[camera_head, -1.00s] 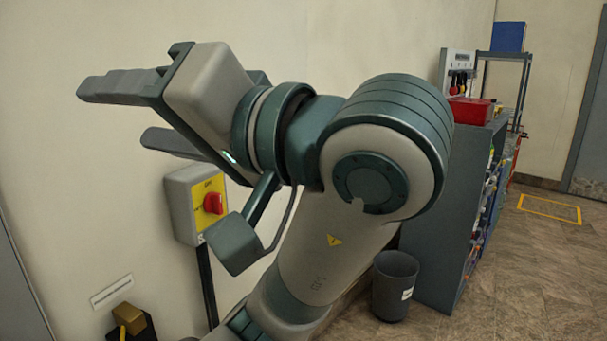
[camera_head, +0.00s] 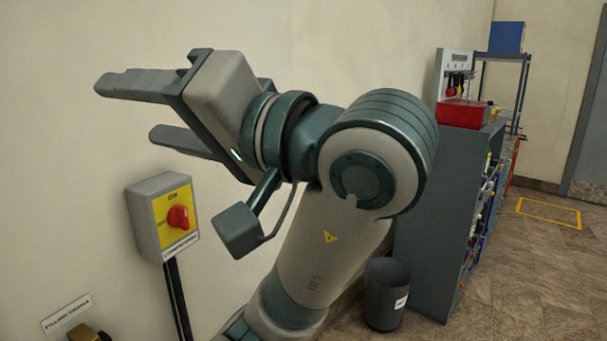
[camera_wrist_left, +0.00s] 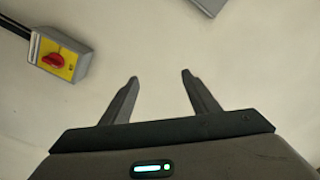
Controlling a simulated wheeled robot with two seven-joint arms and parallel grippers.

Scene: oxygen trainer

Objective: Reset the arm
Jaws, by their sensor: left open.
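My left gripper (camera_head: 135,112) is raised in front of the pale wall, with its fingers pointing left. Its two fingers are apart with nothing between them. The left wrist view also shows the open left gripper (camera_wrist_left: 159,80) against bare wall. My left arm fills the middle of the head view. My right gripper is in neither view.
A dark bin (camera_head: 386,293) stands by a grey shelf unit (camera_head: 440,225). A red box (camera_head: 463,112) sits on top. Floor at right is clear.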

